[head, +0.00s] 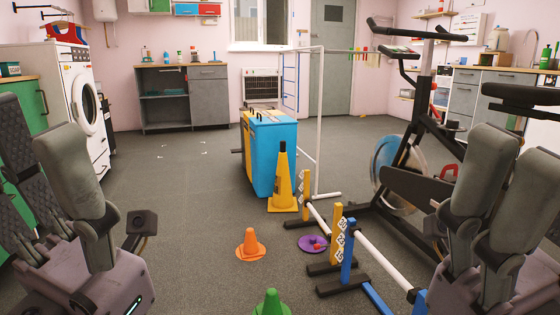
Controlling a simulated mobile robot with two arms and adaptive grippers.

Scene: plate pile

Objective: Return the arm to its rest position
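My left gripper (33,120) stands at the lower left edge of the head view, close to the camera, its grey fingers and dark textured pads pointing up. My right gripper (515,145) stands at the lower right edge in a similar upright pose. I see nothing between the fingers of either one, but their overlap and the frame edges hide the true gap. The rest of both arms is mostly out of view.
An orange cone (250,246), green cone (271,303), yellow cone (282,185), hurdles (340,237) and a purple disc (313,243) stand ahead. A blue bin (273,155) and exercise bike (415,150) stand behind. The left-centre floor (180,195) is clear.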

